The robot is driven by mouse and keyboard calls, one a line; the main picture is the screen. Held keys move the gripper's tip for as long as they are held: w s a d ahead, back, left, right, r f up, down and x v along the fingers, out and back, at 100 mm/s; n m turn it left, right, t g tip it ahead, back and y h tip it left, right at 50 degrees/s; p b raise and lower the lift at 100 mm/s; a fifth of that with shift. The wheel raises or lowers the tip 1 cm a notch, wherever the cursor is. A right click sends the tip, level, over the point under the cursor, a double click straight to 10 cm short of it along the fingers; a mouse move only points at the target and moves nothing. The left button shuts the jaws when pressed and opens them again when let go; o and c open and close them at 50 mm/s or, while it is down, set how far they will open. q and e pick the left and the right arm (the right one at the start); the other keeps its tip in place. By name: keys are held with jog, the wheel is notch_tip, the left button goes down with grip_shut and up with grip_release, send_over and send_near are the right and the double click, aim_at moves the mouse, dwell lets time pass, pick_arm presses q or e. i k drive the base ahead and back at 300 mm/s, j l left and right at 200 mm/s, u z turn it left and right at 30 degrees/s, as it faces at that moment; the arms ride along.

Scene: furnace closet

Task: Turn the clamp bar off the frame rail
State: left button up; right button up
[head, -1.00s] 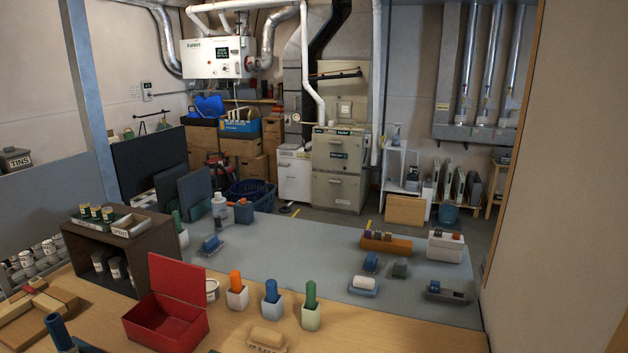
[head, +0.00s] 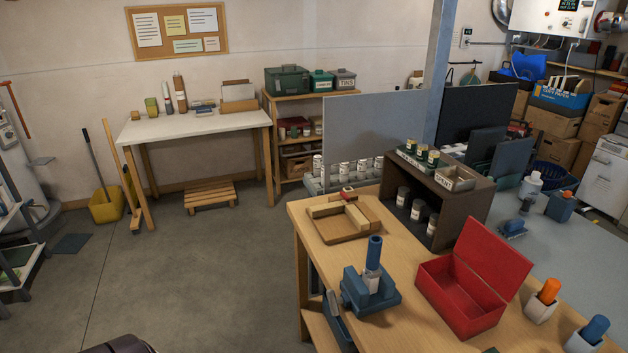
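A wooden frame (head: 318,236) lies on the wooden workbench near its far left corner. Light wooden bars lie on it. Neither of my grippers is in view.
On the workbench (head: 400,289), a blue block with an upright blue handle (head: 372,266) stands in front of the frame. An open red box (head: 465,300) and a dark shelf box (head: 459,214) stand to the right.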

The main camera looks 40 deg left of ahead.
aim_at(343, 194)
jog(key=i+j+u, duration=0.1)
jog(key=j, duration=0.25)
jog(key=i+j+u, duration=0.15)
jog(key=j, duration=0.25)
jog(key=i+j+u, duration=0.1)
jog(key=j, duration=0.25)
jog(key=i+j+u, duration=0.15)
jog(key=j, duration=0.2)
jog(key=i+j+u, duration=0.1)
jog(key=j, duration=0.2)
jog(key=i, duration=0.05)
